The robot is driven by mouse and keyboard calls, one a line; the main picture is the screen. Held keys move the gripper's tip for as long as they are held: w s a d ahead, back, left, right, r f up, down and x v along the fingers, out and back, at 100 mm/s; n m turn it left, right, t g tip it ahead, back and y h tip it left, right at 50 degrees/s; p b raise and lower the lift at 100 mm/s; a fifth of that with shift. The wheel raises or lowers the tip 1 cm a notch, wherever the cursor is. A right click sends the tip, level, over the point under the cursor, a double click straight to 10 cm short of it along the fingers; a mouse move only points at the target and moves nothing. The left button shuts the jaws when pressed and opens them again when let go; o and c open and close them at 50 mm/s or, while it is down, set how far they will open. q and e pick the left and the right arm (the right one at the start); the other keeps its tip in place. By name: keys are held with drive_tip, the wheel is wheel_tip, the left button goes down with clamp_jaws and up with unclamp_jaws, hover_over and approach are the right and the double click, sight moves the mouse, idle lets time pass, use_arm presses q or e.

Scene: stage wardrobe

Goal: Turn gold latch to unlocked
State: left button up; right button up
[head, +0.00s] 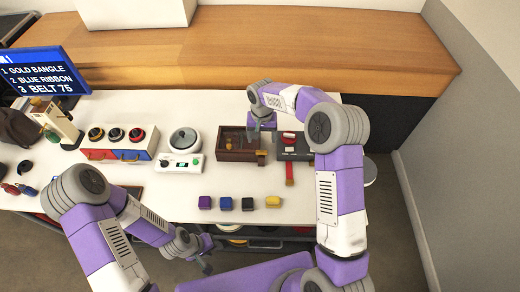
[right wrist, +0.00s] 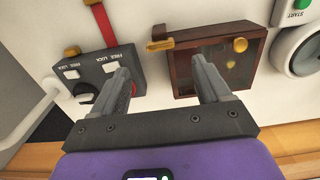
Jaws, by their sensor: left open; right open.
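A dark brown wooden box (head: 236,155) with a see-through top stands on the white table. A gold latch bar (right wrist: 160,45) sticks out past the box's corner in the right wrist view; in the head view it shows at the box's front right (head: 261,154). My left gripper (head: 206,264) is open at the table's front edge, away from the box.
A grey device (right wrist: 105,75) marked FREE and LOCK, with a dial and red strap, stands close beside the box. Several coloured blocks (head: 225,203) lie in front.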

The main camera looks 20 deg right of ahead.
sight(261, 151)
drive_tip(key=shift+w+f, duration=0.15)
drive_tip(key=shift+f, duration=0.35)
drive_tip(key=shift+f+b, duration=0.5)
drive_tip(key=shift+f, duration=3.1)
drive_tip(key=shift+c, duration=0.2)
drive_tip(key=c, duration=1)
